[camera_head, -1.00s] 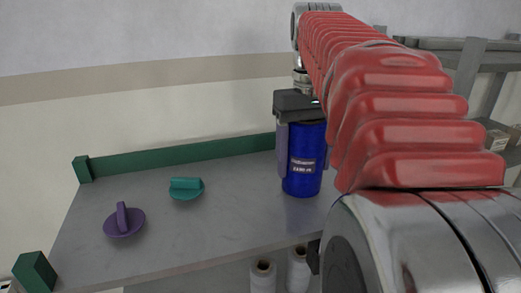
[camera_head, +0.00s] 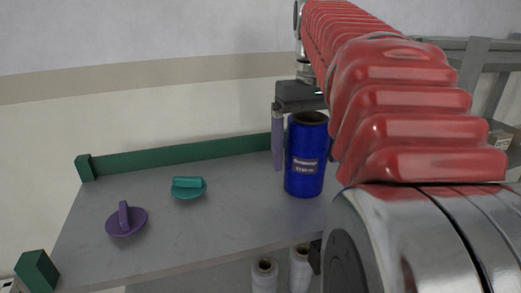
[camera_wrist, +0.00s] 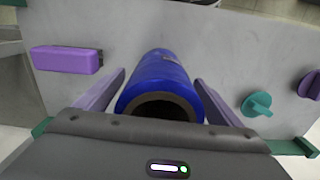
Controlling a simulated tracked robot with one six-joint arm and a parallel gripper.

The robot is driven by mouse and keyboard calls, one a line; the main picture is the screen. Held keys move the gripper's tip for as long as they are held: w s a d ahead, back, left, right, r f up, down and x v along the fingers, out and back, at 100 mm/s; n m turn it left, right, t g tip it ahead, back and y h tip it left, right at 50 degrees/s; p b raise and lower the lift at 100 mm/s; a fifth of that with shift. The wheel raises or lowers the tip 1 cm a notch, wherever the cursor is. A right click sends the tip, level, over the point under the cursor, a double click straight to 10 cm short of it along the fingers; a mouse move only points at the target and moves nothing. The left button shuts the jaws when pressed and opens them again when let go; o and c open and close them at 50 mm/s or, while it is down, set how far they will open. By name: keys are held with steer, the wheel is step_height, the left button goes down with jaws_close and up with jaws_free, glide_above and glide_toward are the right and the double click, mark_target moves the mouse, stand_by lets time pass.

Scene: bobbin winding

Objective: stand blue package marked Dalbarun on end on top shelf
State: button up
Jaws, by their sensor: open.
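The blue package (camera_head: 305,160), a cylinder with a dark label, stands upright on end on the grey top shelf (camera_head: 230,215). The label's small text is blurred. The package's hollow upper end shows in the wrist view (camera_wrist: 160,85). My gripper (camera_wrist: 165,85) is open around the package, with one purple finger on each side and gaps showing to both.
A teal knobbed disc (camera_head: 188,188) and a purple knobbed disc (camera_head: 126,220) lie on the shelf to the left. A purple block (camera_wrist: 66,59) shows in the wrist view. A green rail (camera_head: 180,155) edges the back. White spools (camera_head: 264,275) stand below.

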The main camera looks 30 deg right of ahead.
mark_target(310, 125)
steer(key=shift+r, duration=2.95)
steer(key=shift+s, duration=0.1)
